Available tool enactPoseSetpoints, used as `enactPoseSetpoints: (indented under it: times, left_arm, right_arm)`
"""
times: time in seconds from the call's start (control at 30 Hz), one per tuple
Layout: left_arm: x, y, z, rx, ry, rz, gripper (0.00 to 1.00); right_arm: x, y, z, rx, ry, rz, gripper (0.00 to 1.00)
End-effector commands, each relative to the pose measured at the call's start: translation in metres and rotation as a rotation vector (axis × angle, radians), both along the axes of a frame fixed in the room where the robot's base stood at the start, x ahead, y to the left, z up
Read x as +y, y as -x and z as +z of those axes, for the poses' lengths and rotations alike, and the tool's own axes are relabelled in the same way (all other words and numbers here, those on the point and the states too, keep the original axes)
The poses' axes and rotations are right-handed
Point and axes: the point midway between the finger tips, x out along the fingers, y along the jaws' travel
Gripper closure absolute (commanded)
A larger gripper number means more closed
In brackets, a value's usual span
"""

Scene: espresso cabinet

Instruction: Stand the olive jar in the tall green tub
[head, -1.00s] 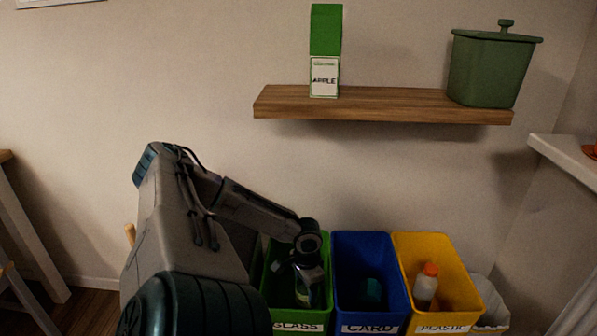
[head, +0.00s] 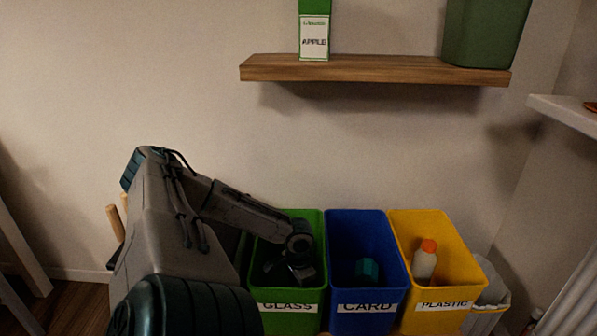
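The tall green tub (head: 287,308) with a "GLASS" label stands on the floor, leftmost of three tubs. My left arm comes in from the left and reaches over this tub. My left gripper (head: 295,270) is inside the tub's opening, low and dark, and I cannot tell whether its fingers are open or shut. I cannot make out the olive jar; the dark inside of the tub and my wrist hide what may be there. My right gripper is not in view.
A blue "CARD" tub (head: 366,306) holds a teal object (head: 367,271). A yellow "PLASTIC" tub (head: 440,304) holds a white bottle with an orange cap (head: 425,259). A wooden shelf (head: 375,69) with an apple carton (head: 314,36) and green bin (head: 485,35) hangs above.

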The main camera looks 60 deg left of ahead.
Motion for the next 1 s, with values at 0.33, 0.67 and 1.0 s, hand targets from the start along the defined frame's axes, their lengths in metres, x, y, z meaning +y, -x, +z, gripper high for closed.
enactPoseSetpoints:
  times: [0.33, 0.67, 1.0]
  left_arm:
    - [0.000, 0.000, -0.030, 0.000, 0.000, 0.000, 0.72]
    - [0.000, 0.000, -0.035, -0.001, 0.001, 0.001, 0.72]
    - [0.000, 0.000, -0.033, 0.000, 0.000, 0.000, 0.19]
  right_arm:
    - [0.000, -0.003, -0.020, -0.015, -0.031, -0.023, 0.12]
    - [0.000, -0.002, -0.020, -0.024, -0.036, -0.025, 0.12]
    - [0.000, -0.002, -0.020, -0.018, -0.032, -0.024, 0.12]
